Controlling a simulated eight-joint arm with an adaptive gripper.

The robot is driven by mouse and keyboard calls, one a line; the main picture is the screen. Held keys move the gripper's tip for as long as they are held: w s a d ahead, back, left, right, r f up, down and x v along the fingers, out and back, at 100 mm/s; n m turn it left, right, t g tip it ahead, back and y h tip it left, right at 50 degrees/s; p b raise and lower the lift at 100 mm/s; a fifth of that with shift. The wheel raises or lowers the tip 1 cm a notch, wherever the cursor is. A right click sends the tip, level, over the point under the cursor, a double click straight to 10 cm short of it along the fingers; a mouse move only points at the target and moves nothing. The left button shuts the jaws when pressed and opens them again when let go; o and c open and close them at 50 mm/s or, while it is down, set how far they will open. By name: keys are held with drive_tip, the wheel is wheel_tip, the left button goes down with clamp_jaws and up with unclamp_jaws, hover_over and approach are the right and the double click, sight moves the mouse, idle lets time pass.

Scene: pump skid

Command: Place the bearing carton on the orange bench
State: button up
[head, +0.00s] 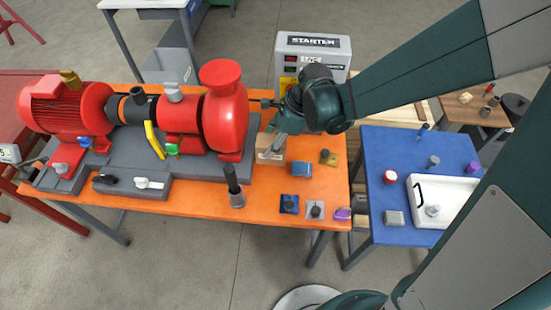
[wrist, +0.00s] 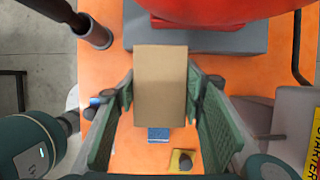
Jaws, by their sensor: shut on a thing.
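The bearing carton (head: 270,150) is a plain tan cardboard box. In the head view it is upright beside the red pump, over the right part of the orange bench (head: 205,203). In the wrist view the carton (wrist: 160,85) fills the space between my two green fingers, one against each side. My gripper (head: 273,137) is shut on the carton from above. I cannot tell whether the carton's underside touches the bench top.
The red pump (head: 222,108) stands close left of the carton. A blue box (head: 301,169), a yellow item (head: 328,157) and small parts lie to its right and front. A dark upright cylinder (head: 234,188) stands front left. A blue table (head: 405,165) is at right.

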sight(285, 142)
drive_tip(key=shift+f, duration=1.5)
drive_tip(key=shift+f+b, duration=0.35)
drive_tip(key=shift+f, duration=1.75)
drive_tip(key=shift+f, duration=0.15)
drive_tip(key=o, duration=1.2)
drive_tip(key=shift+c, duration=0.2)
drive_tip(key=shift+r, duration=0.25)
drive_tip(key=shift+p+v, duration=0.65)
drive_tip(key=shift+v, duration=5.25)
drive_tip(key=shift+d, duration=0.1)
